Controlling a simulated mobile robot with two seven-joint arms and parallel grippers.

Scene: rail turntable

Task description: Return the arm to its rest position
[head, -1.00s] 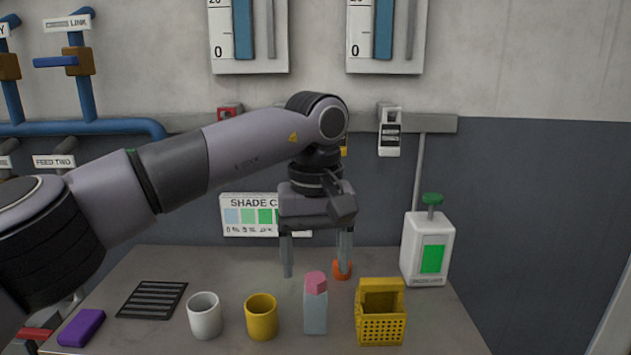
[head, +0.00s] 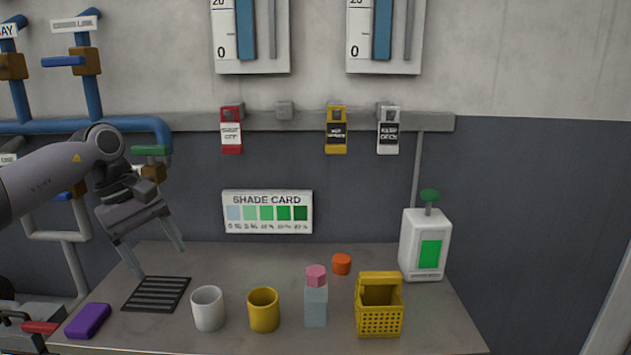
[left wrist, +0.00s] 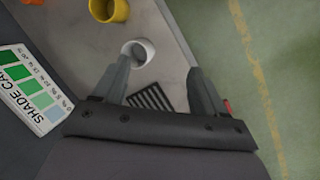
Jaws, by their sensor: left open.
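My left arm comes in from the left in the head view. Its left gripper (head: 161,262) is open and empty, tilted, above the back left of the table near the black slotted grate (head: 157,294). In the left wrist view the two fingers of the left gripper (left wrist: 162,80) stand apart with nothing between them that they touch. The white cup (left wrist: 138,50) and the grate (left wrist: 150,97) show beyond the fingers, below on the table. My right gripper is in neither view.
On the table (head: 240,265) stand a white cup (head: 208,309), yellow cup (head: 263,310), pink-topped bottle (head: 316,303), yellow basket (head: 379,318), orange cap (head: 341,264), green-screened dispenser (head: 425,245) and purple block (head: 88,321). Blue pipes (head: 60,127) with valves are at left, behind my arm.

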